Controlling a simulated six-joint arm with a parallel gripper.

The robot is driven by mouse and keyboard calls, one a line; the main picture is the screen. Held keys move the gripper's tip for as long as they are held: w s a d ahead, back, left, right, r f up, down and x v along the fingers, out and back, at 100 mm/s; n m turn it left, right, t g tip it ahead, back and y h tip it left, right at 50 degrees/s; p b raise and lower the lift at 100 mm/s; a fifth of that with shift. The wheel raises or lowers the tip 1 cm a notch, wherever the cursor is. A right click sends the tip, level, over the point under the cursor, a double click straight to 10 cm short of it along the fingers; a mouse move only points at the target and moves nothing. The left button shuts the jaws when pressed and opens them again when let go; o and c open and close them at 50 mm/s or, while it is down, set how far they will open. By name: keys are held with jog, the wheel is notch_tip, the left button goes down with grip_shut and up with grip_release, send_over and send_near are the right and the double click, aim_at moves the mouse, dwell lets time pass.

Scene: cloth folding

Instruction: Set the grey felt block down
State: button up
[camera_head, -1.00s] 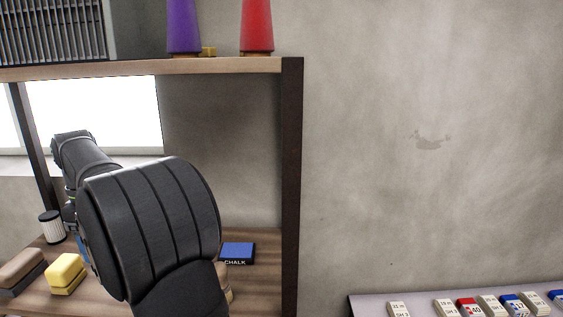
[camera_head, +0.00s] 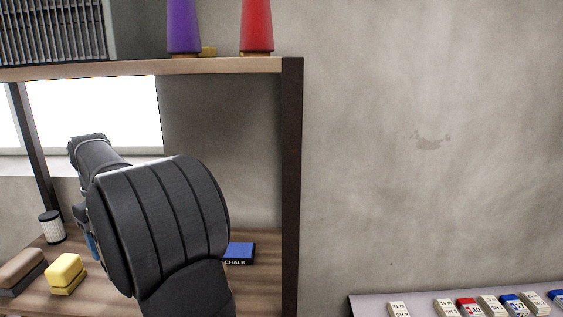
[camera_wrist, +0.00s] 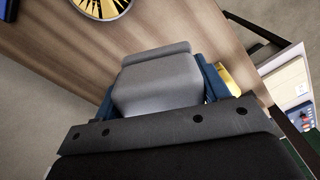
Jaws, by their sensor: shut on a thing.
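The grey felt block (camera_wrist: 158,82) is in the wrist view, between the two blue fingers of my gripper (camera_wrist: 160,92). The fingers press on its left and right sides. A lighter grey strip runs along its far edge. Brown wooden shelf board lies behind it; I cannot tell whether the block touches the board. In the head view my own dark arm hides the block, and only a bit of a blue finger shows at its left edge.
On the lower shelf (camera_head: 62,298) stand a yellow block (camera_head: 65,272), a brown block (camera_head: 22,268), a white canister with a dark lid (camera_head: 52,228) and a blue chalk box (camera_head: 240,252). A yellow-and-black disc (camera_wrist: 101,6) shows in the wrist view. A dark post (camera_head: 292,180) bounds the shelf.

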jog(key=f+m, duration=0.1)
jog(key=d+f+m, duration=0.1)
jog(key=f, duration=0.1)
jog(key=d+f+m, duration=0.1)
jog(key=f, duration=0.1)
jog(key=shift+w+m, duration=0.1)
jog(key=shift+m, duration=0.3)
jog(key=a+r+n, duration=0.1)
jog(key=r+n, duration=0.2)
jog(key=r, duration=0.1)
jog(key=s+a+r+n, duration=0.1)
jog(key=r+n, duration=0.2)
jog(key=r, duration=0.1)
jog(key=a+r+n, duration=0.2)
jog(key=r+n, duration=0.1)
jog(key=r, duration=0.1)
jog(key=shift+s+r+n, duration=0.25)
jog(key=shift+r+n, duration=0.05)
jog(key=shift+s, duration=0.15)
notch_tip(320, 180, down, 18)
jog(key=shift+r, duration=0.25)
jog(key=r, duration=1.2)
jog(key=shift+a+r, duration=0.1)
jog(key=shift+a, duration=0.15)
jog(key=shift+c, duration=0.4)
